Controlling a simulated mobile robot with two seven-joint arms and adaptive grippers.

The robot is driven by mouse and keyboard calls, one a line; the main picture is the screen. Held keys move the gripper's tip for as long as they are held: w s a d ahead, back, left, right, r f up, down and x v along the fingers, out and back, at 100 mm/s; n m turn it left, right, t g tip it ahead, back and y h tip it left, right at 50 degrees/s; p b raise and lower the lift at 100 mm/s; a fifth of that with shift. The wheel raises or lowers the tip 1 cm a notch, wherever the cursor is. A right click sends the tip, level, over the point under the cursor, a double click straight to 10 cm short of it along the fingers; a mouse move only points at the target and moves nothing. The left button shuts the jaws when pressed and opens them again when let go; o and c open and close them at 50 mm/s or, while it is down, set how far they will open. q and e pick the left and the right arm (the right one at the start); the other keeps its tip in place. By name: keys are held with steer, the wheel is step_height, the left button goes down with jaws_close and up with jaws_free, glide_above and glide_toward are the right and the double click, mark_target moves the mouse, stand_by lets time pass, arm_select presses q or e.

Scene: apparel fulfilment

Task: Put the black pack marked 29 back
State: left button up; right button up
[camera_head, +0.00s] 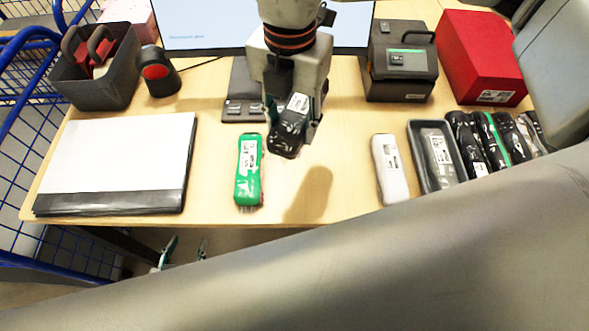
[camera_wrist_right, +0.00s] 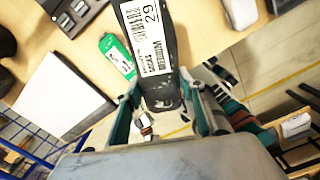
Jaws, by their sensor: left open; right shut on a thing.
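The black pack marked 29 (camera_head: 287,136) is held above the table in the head view, tilted, with its white label up. The 29 reads on the pack's label in the right wrist view (camera_wrist_right: 152,45). My right gripper (camera_head: 293,112) is shut on it, a finger on each side. A shadow lies on the table below and right. My left gripper (camera_head: 184,253) is low at the left, beyond the table's near edge, its two fingertips apart and empty. A row of black packs (camera_head: 462,139) lies at the right, partly hidden by my arm.
A green pack (camera_head: 248,185) and a white pack (camera_head: 386,160) lie on the table. A grey tray (camera_head: 413,142) holds a dark pack. A white stack (camera_head: 120,150) lies left. A printer (camera_head: 401,82) and red box (camera_head: 480,50) stand at back right. Bare table separates the green and white packs.

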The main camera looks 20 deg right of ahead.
mark_target(293, 181)
step_height(293, 181, down, 18)
steer(key=shift+f, duration=0.1)
stand_by(0.4)
steer(key=o, duration=0.7)
steer(key=shift+f, duration=0.15)
steer(key=o, duration=0.4)
step_height(293, 181, up, 12)
steer(key=shift+r, duration=0.2)
